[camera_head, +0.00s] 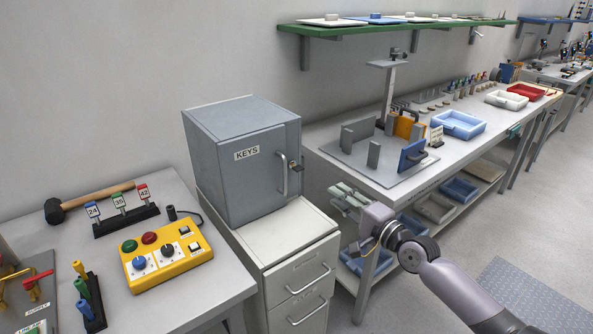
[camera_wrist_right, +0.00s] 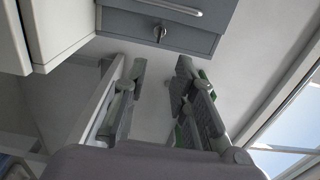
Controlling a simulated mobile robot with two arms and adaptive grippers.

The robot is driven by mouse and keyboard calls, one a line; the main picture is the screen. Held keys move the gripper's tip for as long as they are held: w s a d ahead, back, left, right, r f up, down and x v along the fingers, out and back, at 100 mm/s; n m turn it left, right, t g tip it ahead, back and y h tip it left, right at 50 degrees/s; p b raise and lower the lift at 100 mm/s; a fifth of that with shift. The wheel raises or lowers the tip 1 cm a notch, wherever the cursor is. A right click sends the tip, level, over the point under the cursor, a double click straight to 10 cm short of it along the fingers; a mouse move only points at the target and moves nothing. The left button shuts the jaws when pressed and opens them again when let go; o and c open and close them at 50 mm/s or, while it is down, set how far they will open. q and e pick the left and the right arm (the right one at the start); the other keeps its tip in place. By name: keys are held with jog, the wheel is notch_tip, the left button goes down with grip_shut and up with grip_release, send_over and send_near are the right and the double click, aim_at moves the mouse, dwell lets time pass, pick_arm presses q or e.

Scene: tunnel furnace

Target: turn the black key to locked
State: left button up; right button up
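The black key (camera_head: 293,166) sits in a round lock on the door of the grey cabinet (camera_head: 227,190) labelled KEYS, right of the door's bar handle (camera_head: 283,182). The door looks closed. In the right wrist view the key (camera_wrist_right: 160,34) shows beyond the fingertips on the grey door, near the handle (camera_wrist_right: 172,7). Whether it stands at locked is not readable. My right gripper (camera_head: 338,198) is right of and below the key in the head view, apart from the cabinet. Its two fingers (camera_wrist_right: 162,82) are spread with nothing between them. My left gripper is not in view.
A white drawer unit (camera_head: 285,240) stands under the cabinet. A workbench (camera_head: 400,185) with fixtures and trays runs along the right. A left table holds a yellow control box (camera_head: 170,258) and a mallet (camera_head: 90,200). Open space lies between the cabinet door and my right gripper.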

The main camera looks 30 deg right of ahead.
aim_at(301, 170)
jog(key=w, duration=0.5)
jog(key=w+a, duration=0.1)
jog(key=w, duration=1)
jog(key=shift+a, duration=0.15)
grip_shut()
